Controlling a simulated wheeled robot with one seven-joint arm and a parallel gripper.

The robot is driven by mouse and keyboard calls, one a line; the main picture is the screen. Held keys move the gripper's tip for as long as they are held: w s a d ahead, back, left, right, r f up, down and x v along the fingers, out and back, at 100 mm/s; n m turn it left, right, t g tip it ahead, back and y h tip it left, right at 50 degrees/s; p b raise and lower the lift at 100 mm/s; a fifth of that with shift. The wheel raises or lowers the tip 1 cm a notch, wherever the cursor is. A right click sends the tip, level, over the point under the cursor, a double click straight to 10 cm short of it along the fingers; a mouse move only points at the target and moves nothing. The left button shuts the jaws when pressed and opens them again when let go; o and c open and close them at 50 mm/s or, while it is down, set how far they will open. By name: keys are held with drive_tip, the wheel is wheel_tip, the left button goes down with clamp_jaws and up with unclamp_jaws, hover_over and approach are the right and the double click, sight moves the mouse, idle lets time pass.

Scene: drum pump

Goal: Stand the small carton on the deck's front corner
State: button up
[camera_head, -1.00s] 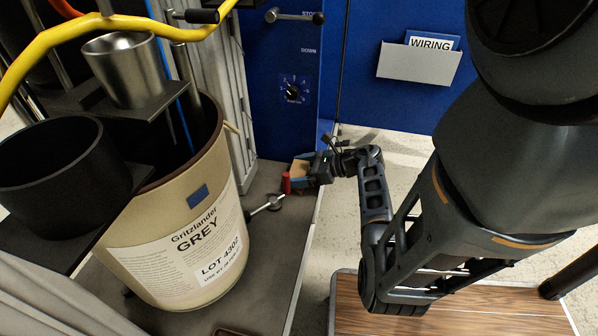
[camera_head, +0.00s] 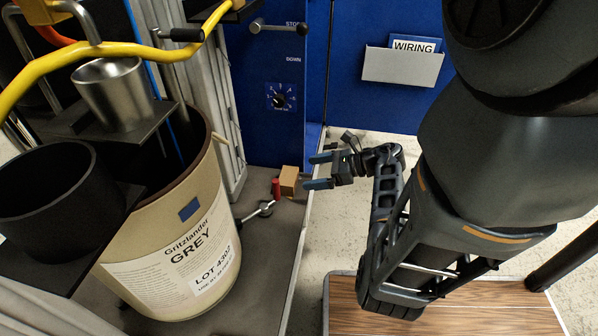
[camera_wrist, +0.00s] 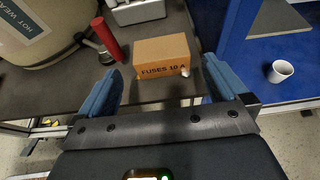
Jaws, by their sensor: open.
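The small carton (camera_head: 289,180) is a brown box standing on the grey deck (camera_head: 262,246), near the deck's right edge and beside the blue panel. In the wrist view the carton (camera_wrist: 161,56) shows the print "FUSES 10 A" and sits just beyond and between my fingertips. My gripper (camera_head: 317,171) is open and empty, to the right of the carton and apart from it. In the wrist view the blue-padded fingers of my gripper (camera_wrist: 160,82) are spread wide.
The large Gritzlander drum (camera_head: 172,245) fills the deck's left. A white cup (camera_wrist: 280,71) and a metal box (camera_wrist: 135,10) show in the wrist view.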

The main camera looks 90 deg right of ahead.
drive_tip(key=shift+v, duration=1.65)
